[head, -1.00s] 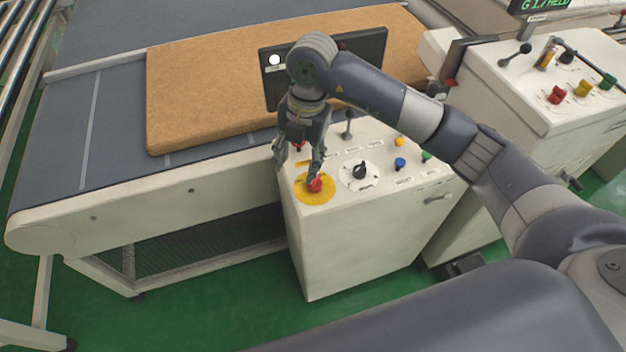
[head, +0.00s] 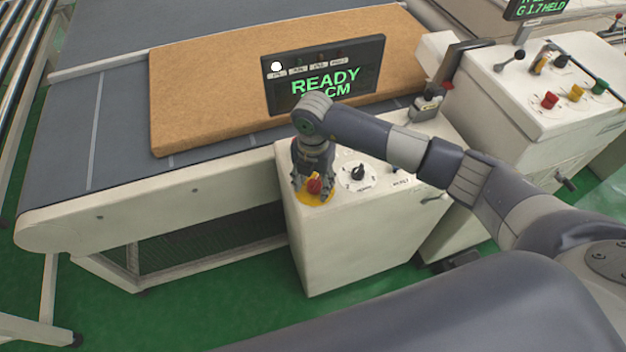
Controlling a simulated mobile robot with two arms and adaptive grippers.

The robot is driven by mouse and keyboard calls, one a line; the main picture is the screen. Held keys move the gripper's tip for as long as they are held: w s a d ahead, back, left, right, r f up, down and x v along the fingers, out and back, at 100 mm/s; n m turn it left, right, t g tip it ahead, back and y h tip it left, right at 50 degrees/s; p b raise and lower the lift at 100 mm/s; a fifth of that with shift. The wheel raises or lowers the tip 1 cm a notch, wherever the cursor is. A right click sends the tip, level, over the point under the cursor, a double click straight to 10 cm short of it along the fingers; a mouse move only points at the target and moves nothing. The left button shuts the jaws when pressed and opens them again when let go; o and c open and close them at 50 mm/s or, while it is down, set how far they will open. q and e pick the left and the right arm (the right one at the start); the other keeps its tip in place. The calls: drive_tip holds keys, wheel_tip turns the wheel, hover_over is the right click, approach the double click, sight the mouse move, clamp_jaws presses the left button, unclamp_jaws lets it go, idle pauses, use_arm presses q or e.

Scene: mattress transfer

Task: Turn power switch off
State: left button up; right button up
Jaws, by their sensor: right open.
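A red switch knob (head: 314,186) on a yellow round plate (head: 304,198) sits at the front left corner of the top of the white control cabinet (head: 350,245). My right gripper (head: 313,190) is open and points down at this knob, with its fingers around or just beside it; I cannot tell if they touch it. A black rotary knob (head: 358,172) on a white dial is just to the right. The dark display (head: 323,76) behind reads READY, with a white lamp at its upper left. My left gripper is out of view.
A brown mattress slab (head: 205,100) lies on the grey conveyor (head: 75,150) behind the cabinet. A second white console (head: 535,105) with a lever and coloured knobs stands at the right. Green floor (head: 215,310) is open in front.

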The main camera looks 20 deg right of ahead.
drive_tip(key=shift+f, duration=0.1)
drive_tip(key=shift+c, duration=0.4)
drive_tip(key=c, duration=0.9)
drive_tip(key=shift+c, duration=0.2)
drive_tip(key=n+b, duration=0.2)
drive_tip(key=b, duration=0.1)
drive_tip(key=shift+d+f, duration=0.1)
drive_tip(key=shift+f, duration=0.05)
drive_tip(key=n+b, duration=0.8)
drive_tip(key=b, duration=0.1)
drive_tip(key=n+b, duration=0.4)
drive_tip(key=b, duration=0.1)
drive_tip(key=shift+d+n, duration=0.35)
drive_tip(key=shift+n, duration=0.05)
drive_tip(key=shift+d+r+n+b, duration=0.1)
drive_tip(key=shift+r+n+b, duration=0.1)
drive_tip(key=shift+n+b, duration=1.3)
